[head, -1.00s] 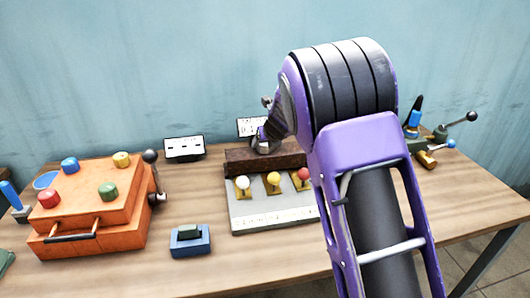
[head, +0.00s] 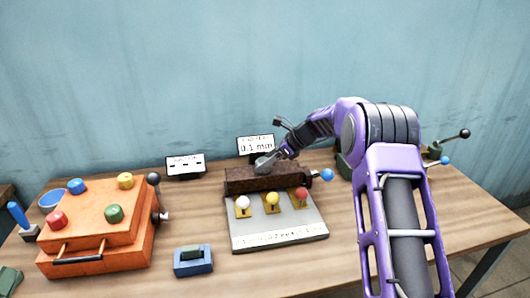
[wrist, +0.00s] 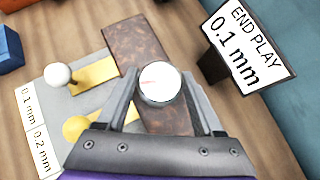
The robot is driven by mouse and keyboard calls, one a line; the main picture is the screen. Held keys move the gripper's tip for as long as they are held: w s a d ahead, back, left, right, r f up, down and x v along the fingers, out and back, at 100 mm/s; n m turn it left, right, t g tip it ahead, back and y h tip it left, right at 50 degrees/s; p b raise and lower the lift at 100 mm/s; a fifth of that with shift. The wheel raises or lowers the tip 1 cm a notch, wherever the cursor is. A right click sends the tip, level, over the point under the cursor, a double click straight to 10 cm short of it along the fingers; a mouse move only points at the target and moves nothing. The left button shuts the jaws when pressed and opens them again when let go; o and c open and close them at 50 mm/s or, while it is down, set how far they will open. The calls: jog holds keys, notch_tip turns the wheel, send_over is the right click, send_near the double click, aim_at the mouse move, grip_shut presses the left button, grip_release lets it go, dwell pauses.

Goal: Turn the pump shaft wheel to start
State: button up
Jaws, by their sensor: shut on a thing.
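My gripper (head: 266,163) is over the rusty brown block (head: 238,182) behind the grey plate. In the wrist view, my gripper (wrist: 160,92) is shut on a round silver knob (wrist: 160,84) with a thin red mark on its top. The knob stands on the brown block (wrist: 134,45). No thing is plainly labelled as the pump shaft wheel. The orange box (head: 95,258) at the left has a black ball handle (head: 153,178) and a small silver part (head: 164,216) on its right side.
A screen (wrist: 246,45) beside the block reads END PLAY 0.1 mm. A second screen (head: 186,165) stands left of it. The grey plate (head: 270,235) carries white, yellow and red ball levers. A blue block (head: 193,262) lies in front. The table's front right is clear.

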jog(key=n+g+p, duration=0.1)
jog(key=n+g, duration=0.1)
jog(key=shift+w+n, duration=0.1)
jog(key=shift+n, duration=0.2)
jog(key=shift+f+n+g+p, duration=0.1)
jog(key=shift+n+g+p, duration=0.2)
jog(key=shift+n+g, duration=0.8)
jog(key=shift+n, duration=0.1)
jog(key=o, duration=1.4)
